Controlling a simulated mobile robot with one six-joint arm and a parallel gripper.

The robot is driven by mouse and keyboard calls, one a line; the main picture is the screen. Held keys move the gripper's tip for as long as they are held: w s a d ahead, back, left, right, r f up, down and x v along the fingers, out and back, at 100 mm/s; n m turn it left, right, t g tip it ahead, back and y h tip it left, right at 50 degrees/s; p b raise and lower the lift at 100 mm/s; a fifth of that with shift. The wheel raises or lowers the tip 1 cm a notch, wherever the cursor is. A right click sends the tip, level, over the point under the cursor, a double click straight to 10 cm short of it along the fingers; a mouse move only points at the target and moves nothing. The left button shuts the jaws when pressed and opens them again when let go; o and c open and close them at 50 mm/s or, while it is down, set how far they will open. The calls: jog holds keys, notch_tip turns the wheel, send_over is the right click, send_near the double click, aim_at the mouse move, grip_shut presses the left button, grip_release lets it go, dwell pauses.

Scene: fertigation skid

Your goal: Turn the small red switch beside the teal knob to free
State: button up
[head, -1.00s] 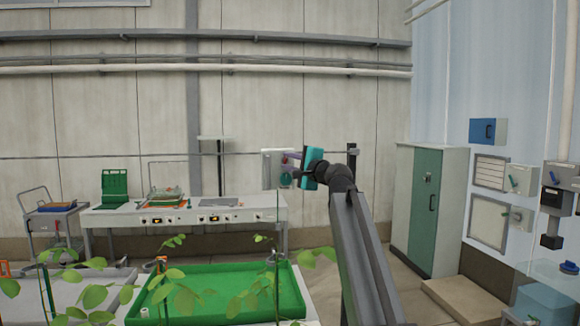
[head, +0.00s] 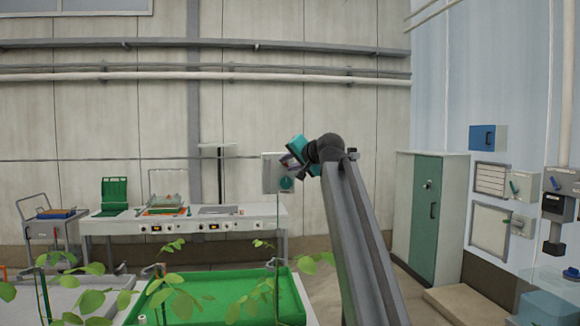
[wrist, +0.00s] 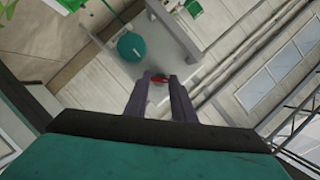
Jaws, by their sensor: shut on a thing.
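The small red switch (wrist: 159,79) shows in the wrist view between the tips of my gripper's two dark fingers. My gripper (wrist: 158,84) is shut on it. The teal knob (wrist: 132,46) is a round disc just up and left of the fingers, apart from them. In the head view the knob (head: 287,183) sits on a pale box (head: 271,176) before the back wall. My gripper (head: 288,161) is just above the knob there, with its teal body tilted. The red switch is hidden in the head view, so its setting cannot be read there.
A white bench (head: 187,223) with trays stands left of the box. A green tray (head: 215,310) and leafy plants are in front. A grey-green cabinet (head: 430,215) stands right of my arm. Small wall boxes (head: 522,182) are at far right.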

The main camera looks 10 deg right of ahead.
jog(key=shift+n, duration=0.4)
jog(key=o, duration=1.1)
jog(key=shift+c, duration=0.2)
jog(key=shift+s, duration=0.1)
jog(key=b+v, duration=0.3)
jog(key=v, duration=1)
jog(key=shift+s+r+b, duration=0.25)
jog(key=shift+r+b, duration=0.1)
jog(key=shift+b, duration=0.05)
